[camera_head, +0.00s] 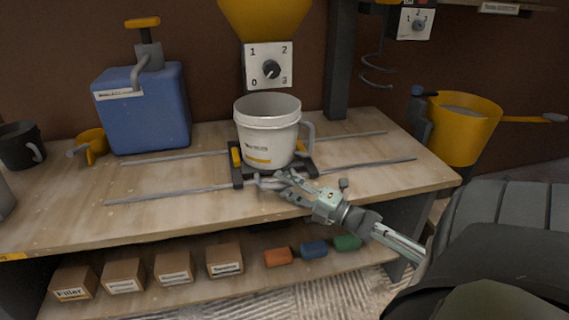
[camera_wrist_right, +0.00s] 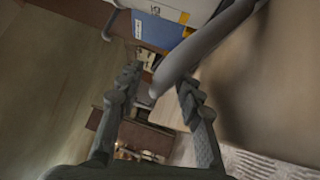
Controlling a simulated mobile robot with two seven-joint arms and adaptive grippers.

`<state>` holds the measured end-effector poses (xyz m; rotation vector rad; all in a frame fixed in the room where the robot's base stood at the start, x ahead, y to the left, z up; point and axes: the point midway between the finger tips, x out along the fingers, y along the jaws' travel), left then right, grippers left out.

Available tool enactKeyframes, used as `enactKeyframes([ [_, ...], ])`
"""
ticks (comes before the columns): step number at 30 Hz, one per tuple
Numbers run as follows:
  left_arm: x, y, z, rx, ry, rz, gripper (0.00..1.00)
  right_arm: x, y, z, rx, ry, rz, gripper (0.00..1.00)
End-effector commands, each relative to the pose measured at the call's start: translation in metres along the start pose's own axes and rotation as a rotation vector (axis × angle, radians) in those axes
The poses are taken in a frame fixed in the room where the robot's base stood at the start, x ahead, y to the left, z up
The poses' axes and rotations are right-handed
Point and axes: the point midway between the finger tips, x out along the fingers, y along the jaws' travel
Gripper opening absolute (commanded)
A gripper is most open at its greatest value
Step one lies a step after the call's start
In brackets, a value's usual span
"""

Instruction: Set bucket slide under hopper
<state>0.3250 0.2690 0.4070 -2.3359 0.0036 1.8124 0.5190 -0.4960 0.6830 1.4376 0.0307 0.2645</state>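A white bucket (camera_head: 266,140) with a grey side handle (camera_head: 309,136) stands upright on the slide (camera_head: 237,176), a dark carriage with yellow clips. The slide sits across two metal rails (camera_head: 165,195) on the bench. The yellow hopper (camera_head: 265,15) is above and behind the bucket; its outlet is hidden by the dial plate (camera_head: 269,66). My right gripper (camera_head: 272,181) is at the slide's front edge. In the right wrist view its fingers (camera_wrist_right: 158,84) are apart around a grey bar; contact cannot be told. My left gripper is not in view.
A blue canister (camera_head: 145,110) and yellow scoop (camera_head: 92,146) stand left on the bench. A yellow bucket (camera_head: 462,125) hangs beyond the right edge. Boxes (camera_head: 174,268) and coloured blocks (camera_head: 313,250) lie on the lower shelf. The rails are clear either side.

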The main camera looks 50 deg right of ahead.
Motion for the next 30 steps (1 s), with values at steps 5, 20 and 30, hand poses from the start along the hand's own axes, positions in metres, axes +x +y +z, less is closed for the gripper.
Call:
enactKeyframes([
  [5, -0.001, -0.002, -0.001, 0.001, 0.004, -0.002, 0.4, -0.007, -0.001, 0.0, 0.001, -0.001, -0.001, 0.36],
  [20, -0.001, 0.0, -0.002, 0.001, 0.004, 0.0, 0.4, -0.102, -0.001, 0.0, 0.0, -0.001, -0.002, 0.36],
  [30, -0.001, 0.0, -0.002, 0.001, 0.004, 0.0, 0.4, -0.121, 0.0, 0.0, 0.0, 0.0, 0.0, 0.36],
])
